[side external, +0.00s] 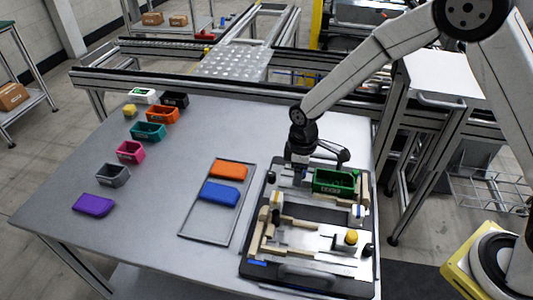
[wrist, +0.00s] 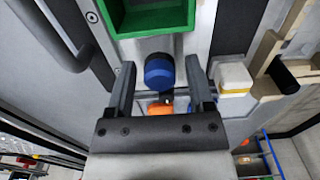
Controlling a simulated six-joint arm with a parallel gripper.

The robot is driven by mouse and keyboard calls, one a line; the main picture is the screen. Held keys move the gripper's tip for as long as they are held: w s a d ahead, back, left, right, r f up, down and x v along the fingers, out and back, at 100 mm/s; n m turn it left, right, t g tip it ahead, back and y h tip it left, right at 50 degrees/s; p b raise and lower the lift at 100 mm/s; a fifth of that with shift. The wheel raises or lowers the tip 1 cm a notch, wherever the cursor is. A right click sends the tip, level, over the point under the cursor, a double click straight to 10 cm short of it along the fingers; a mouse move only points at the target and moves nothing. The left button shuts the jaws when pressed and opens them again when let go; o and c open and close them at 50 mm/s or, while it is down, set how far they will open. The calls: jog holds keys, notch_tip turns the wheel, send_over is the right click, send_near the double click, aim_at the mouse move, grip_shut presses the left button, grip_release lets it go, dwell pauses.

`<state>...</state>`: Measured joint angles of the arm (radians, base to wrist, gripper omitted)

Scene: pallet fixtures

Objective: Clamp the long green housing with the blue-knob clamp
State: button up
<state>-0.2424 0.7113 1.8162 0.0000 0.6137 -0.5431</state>
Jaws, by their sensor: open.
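The green housing (side external: 335,181), an open-topped box, sits at the far end of the black pallet fixture (side external: 262,268). In the wrist view the green housing (wrist: 155,22) is at the top edge, beyond my fingertips. The blue knob (wrist: 159,72) of the clamp lies between my two fingers, close to the housing's near wall. My gripper (wrist: 160,68) is open, with one finger on each side of the knob and visible gaps. In the side view my gripper (side external: 300,160) points down just left of the housing and hides the blue knob. The clamp's lower parts are hidden.
The fixture also carries wooden blocks and a yellow-knobbed piece (side external: 351,237). A grey tray (side external: 207,236) left of it holds an orange part (side external: 229,171) and a blue part (side external: 220,194). Several coloured bins and a purple part (side external: 93,205) line the table's left side. Table between is clear.

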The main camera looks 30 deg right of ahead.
jog(key=shift+r, duration=3.8)
